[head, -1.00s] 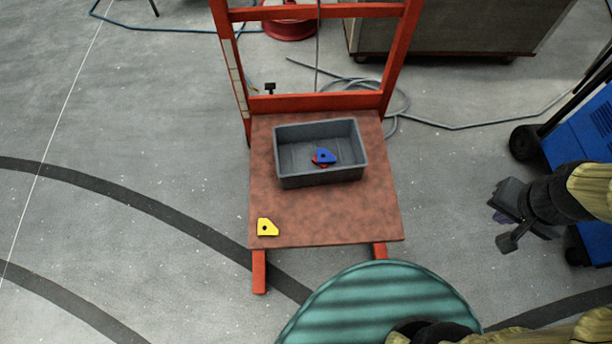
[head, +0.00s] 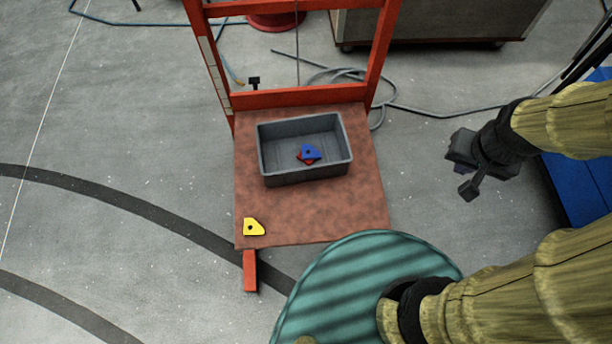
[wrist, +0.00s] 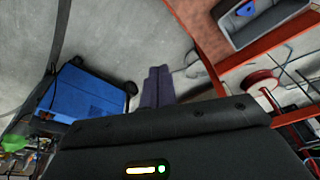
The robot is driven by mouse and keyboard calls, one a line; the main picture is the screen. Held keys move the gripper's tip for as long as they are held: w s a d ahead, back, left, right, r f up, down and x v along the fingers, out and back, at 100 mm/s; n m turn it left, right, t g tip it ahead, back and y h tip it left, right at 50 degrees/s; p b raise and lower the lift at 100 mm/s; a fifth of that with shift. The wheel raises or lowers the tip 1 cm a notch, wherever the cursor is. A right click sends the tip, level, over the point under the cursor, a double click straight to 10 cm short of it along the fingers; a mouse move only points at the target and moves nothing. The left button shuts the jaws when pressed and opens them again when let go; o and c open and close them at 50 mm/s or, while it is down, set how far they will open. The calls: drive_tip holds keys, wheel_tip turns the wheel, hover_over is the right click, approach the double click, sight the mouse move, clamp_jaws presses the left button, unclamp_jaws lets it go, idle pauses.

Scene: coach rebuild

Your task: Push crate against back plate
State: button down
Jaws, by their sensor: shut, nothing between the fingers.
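The grey crate (head: 307,174) stands upright on the brown board of an orange-red frame. A blue piece (head: 311,152) and a red piece (head: 302,159), partly hidden under it, lie in the crate. The orange-red crossbar (head: 300,95) at the board's back edge looks like the back plate. A strip of bare board shows between crate and crossbar. My gripper (head: 465,172) is off to the right of the board, apart from the crate. In the wrist view its fingers (wrist: 158,86) are together and empty, and the crate (wrist: 268,25) shows at upper right.
A yellow piece (head: 254,227) lies at the board's front left corner. A grey cable (head: 430,112) lies on the floor behind and right of the frame. A blue cart (head: 575,185) stands at right. The board right of the crate is clear.

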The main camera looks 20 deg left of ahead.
drive_tip(key=w+a+f+n+g+b, duration=0.15)
drive_tip(key=a+f+b, duration=0.35)
drive_tip(key=a+f, duration=0.7)
drive_tip(key=w+a+f+n+g+b, duration=0.1)
drive_tip(key=w+a+f+n+b, duration=0.2)
drive_tip(key=a+f, duration=0.85)
drive_tip(key=s+a+f+b, duration=0.4)
drive_tip(key=a+f, duration=0.5)
drive_tip(key=f, duration=0.1)
drive_tip(key=shift+s+a, duration=0.25)
drive_tip(key=shift+a, duration=0.15)
drive_tip(key=shift+f+n, duration=0.2)
drive_tip(key=shift+n, duration=0.05)
wheel_tip(320, 180, down, 9)
drive_tip(key=shift+f, duration=0.2)
drive_tip(key=w, duration=0.1)
drive_tip(key=w+a, duration=0.1)
drive_tip(key=shift+w+a+f, duration=0.1)
drive_tip(key=shift+w+f, duration=0.1)
drive_tip(key=shift+w, duration=0.15)
drive_tip(key=shift+w+a, duration=0.25)
drive_tip(key=shift+w, duration=0.25)
